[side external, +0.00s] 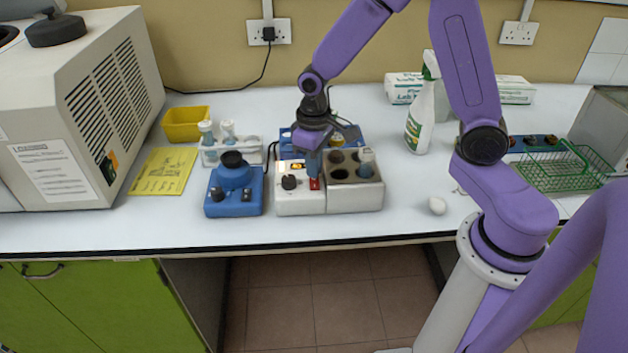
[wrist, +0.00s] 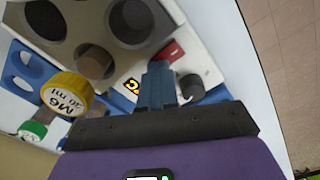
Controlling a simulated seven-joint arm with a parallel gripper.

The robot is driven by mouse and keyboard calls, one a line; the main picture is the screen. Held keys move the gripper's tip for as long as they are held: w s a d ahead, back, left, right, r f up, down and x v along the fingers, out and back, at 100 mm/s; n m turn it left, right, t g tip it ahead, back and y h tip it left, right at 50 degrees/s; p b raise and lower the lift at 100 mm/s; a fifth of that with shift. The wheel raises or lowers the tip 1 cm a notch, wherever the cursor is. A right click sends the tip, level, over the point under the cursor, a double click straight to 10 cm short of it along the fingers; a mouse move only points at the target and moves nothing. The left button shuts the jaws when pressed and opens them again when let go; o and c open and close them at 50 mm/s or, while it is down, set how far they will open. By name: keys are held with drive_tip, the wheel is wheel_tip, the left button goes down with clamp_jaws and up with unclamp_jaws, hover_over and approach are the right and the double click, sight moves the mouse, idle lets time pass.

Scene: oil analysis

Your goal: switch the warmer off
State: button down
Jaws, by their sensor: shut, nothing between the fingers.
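The warmer (side external: 300,205) is a white control box joined to a grey block with round wells (side external: 355,196). Its front panel has a dark knob (side external: 289,182), a small lit orange display (side external: 297,166) and a red switch (side external: 314,184). My gripper (side external: 314,174) points down at the panel, its blue fingers together and empty, right at the switch. In the wrist view the fingertips (wrist: 158,68) are close to the red switch (wrist: 172,51), between the lit display (wrist: 132,86) and the knob (wrist: 191,85). I cannot tell whether they touch the switch.
A blue mixer (side external: 234,190) stands left of the warmer. Behind are a white tube rack (side external: 240,158) and a blue rack (side external: 350,136). A spray bottle (side external: 420,120) stands right.

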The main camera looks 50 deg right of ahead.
drive_tip(key=shift+f, duration=0.5)
idle(0.3)
drive_tip(key=shift+r, duration=3.55)
drive_tip(key=s+r+n, duration=0.1)
drive_tip(key=s+n, duration=0.3)
drive_tip(key=s, duration=0.8)
drive_tip(key=s+r+n, duration=0.2)
drive_tip(key=s+n, duration=0.3)
drive_tip(key=s, duration=0.6)
drive_tip(key=shift+s+a+r+n, duration=0.25)
drive_tip(key=shift+s+a+n, duration=0.05)
drive_tip(key=shift+s, duration=0.05)
